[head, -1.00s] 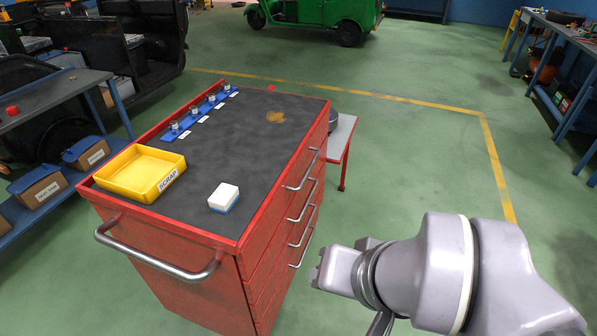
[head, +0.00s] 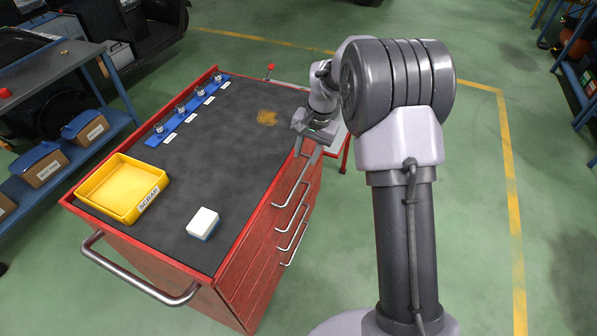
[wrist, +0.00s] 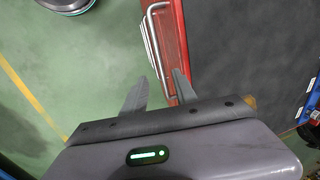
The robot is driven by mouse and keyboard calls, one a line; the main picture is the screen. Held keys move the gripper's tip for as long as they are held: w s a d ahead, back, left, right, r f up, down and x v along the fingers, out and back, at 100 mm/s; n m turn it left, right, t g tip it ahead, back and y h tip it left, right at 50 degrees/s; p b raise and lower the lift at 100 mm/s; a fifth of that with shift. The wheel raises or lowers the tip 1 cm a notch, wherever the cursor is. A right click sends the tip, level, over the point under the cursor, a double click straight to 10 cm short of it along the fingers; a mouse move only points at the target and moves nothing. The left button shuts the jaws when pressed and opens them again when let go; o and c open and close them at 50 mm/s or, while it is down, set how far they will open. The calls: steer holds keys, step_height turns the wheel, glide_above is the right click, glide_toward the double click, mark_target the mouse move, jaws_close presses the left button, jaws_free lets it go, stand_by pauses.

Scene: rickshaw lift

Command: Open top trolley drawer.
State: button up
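The red trolley (head: 222,276) has a dark top and several drawers with metal bar handles on its right side. The top drawer's handle (head: 293,188) is the highest bar; the drawers look shut. My gripper (head: 311,146) is at the far end of this handle, by the trolley's right edge. In the wrist view my gripper (wrist: 161,76) is open, its two fingers apart. I cannot tell whether a finger touches the handle.
On the trolley top are a yellow scrap tray (head: 122,190), a white and blue block (head: 202,223) and a blue strip (head: 187,112) with several small metal parts. A push bar (head: 138,282) juts from the near end.

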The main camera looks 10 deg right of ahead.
mark_target(299, 179)
steer(key=f+b, duration=0.1)
steer(key=f, duration=0.2)
steer(key=w+a+f+b, duration=0.1)
steer(key=f, duration=0.3)
steer(key=f+b, duration=0.1)
steer(key=f, duration=0.3)
steer(key=shift+w+a, duration=0.15)
steer(key=shift+a, duration=0.15)
steer(key=shift+r, duration=0.1)
jaws_close()
stand_by(0.5)
